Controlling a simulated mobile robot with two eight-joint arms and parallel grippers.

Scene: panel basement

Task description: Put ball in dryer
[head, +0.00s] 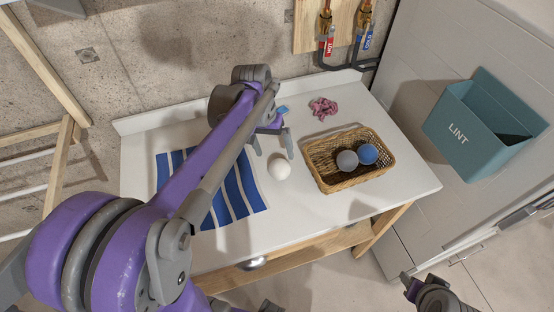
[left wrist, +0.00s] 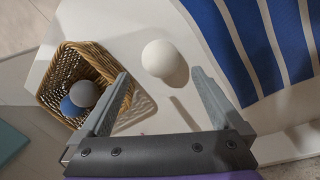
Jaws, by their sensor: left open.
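A white ball (head: 279,169) lies on the white tabletop, left of the wicker basket. It also shows in the left wrist view (left wrist: 160,58), ahead of and between the fingertips. My left gripper (head: 272,149) is open and empty just behind the ball in the head view, with no visible contact. Its two spread fingers show in the left wrist view (left wrist: 160,76). A grey ball (head: 347,160) and a blue ball (head: 367,154) lie in the basket (head: 330,186). My right gripper (head: 408,284) is low at the bottom right; its jaw state is unclear. No dryer can be clearly identified.
A blue-and-white striped cloth (head: 240,190) lies on the table (head: 300,222) at left, partly behind my left arm. A crumpled pink cloth (head: 323,108) lies at the back. A teal LINT bin (head: 470,130) is at right. Hot and cold valves (head: 345,35) are on the wall.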

